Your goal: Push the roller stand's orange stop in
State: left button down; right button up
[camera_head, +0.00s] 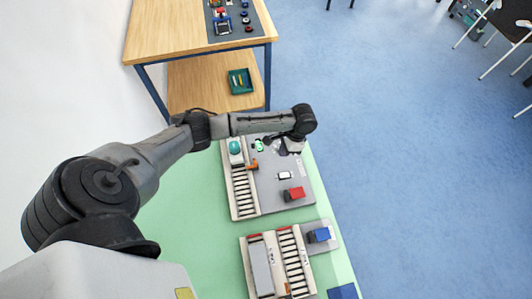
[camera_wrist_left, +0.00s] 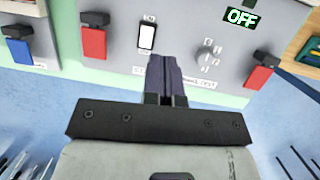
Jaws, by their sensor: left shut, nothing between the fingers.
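That view does not show the orange piece. My right gripper is not in view.
The grey panel (camera_head: 270,190) carries a red block (camera_head: 294,193) and a white switch (camera_head: 284,175). The left wrist view shows a knob (camera_wrist_left: 205,55), an OFF display (camera_wrist_left: 241,17) and a red-orange block (camera_wrist_left: 258,77). A second roller unit (camera_head: 293,262) lies nearer. Blue floor is open to the right.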

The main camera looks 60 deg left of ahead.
pick_arm(q)
jog(key=w+a, duration=0.2)
jog(key=y, duration=0.1)
send_near(262, 167)
jog(key=shift+w+f, duration=0.4)
jog(key=shift+f, duration=0.35)
jog(key=s, duration=0.1)
jog(key=s+a, duration=0.1)
jog(key=shift+s, duration=0.35)
jog(key=shift+s+a+f+p, duration=0.15)
jog(key=shift+s+p, duration=0.2)
jog(key=shift+s, duration=0.25)
